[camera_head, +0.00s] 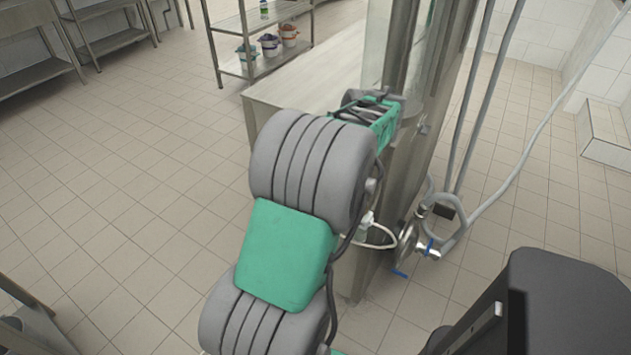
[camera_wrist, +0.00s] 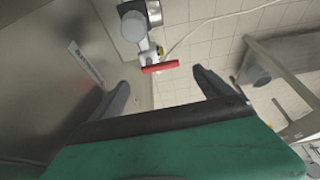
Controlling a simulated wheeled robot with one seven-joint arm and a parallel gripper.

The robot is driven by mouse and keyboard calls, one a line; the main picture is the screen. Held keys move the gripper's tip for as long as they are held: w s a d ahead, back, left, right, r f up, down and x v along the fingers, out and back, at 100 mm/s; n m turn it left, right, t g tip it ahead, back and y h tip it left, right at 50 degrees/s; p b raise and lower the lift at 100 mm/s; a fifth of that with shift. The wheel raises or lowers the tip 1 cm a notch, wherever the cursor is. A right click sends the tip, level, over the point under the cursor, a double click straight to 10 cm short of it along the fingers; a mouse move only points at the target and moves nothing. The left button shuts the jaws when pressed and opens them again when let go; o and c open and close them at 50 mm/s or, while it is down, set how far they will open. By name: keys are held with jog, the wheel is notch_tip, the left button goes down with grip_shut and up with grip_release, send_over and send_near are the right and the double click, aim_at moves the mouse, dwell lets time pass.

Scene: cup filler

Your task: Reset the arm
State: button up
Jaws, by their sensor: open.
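My arm, grey and green, fills the middle of the head view and bends up toward a steel machine (camera_head: 385,215). The arm's far end is close to the machine's front, and the fingers are hidden there. In the wrist view my gripper (camera_wrist: 165,92) shows two dark fingers spread apart. Nothing is between them. A valve with a red handle (camera_wrist: 160,67) lies beyond the fingertips, apart from them. The machine's steel side fills the left of the wrist view, with a small white label (camera_wrist: 86,62) on it.
A steel counter (camera_head: 310,85) adjoins the machine. A shelf (camera_head: 262,65) with several buckets stands at the back. The tiled floor (camera_head: 130,190) on the left is clear.

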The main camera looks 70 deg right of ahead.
jog(key=shift+v, duration=1.2)
